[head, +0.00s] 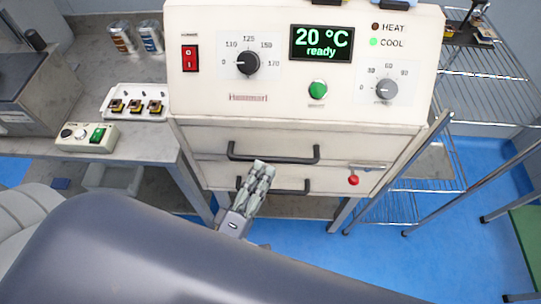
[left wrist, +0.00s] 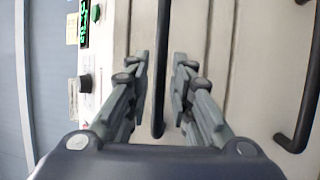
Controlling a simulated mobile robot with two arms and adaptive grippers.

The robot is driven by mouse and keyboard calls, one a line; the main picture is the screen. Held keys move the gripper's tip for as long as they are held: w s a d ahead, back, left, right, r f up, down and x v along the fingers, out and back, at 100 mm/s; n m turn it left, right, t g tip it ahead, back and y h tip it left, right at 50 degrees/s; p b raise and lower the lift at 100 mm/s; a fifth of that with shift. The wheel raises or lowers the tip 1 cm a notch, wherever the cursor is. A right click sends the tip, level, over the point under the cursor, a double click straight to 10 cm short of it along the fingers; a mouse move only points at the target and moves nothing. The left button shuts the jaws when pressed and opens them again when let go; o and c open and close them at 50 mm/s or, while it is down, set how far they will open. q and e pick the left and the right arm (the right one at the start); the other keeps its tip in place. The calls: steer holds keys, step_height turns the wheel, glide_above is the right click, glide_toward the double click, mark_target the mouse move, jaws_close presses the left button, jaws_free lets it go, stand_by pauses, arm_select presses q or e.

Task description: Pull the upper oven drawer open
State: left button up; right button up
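The oven (head: 302,110) is a cream cabinet with two drawer fronts under its control panel. The upper drawer (head: 215,140) looks shut and has a dark bar handle (head: 300,159). My left gripper (head: 262,166) is at the middle of this handle, its fingers covering part of it. In the left wrist view, the fingers (left wrist: 160,65) are open, one on each side of the upper handle (left wrist: 158,110), with gaps visible. I cannot tell how deep the bar sits between them. My right gripper is in neither view.
The lower drawer handle (head: 295,188) is just below; it also shows in the left wrist view (left wrist: 302,100). A red knob (head: 353,180) is at lower right. A workbench (head: 145,143) stands left, a wire rack (head: 490,75) right. My arm hides the foreground.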

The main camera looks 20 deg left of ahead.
mark_target(270, 159)
arm_select(q)
steer(key=shift+p+x, duration=0.3)
steer(key=shift+x, duration=2.1)
jaws_close()
steer(key=shift+f, duration=0.1)
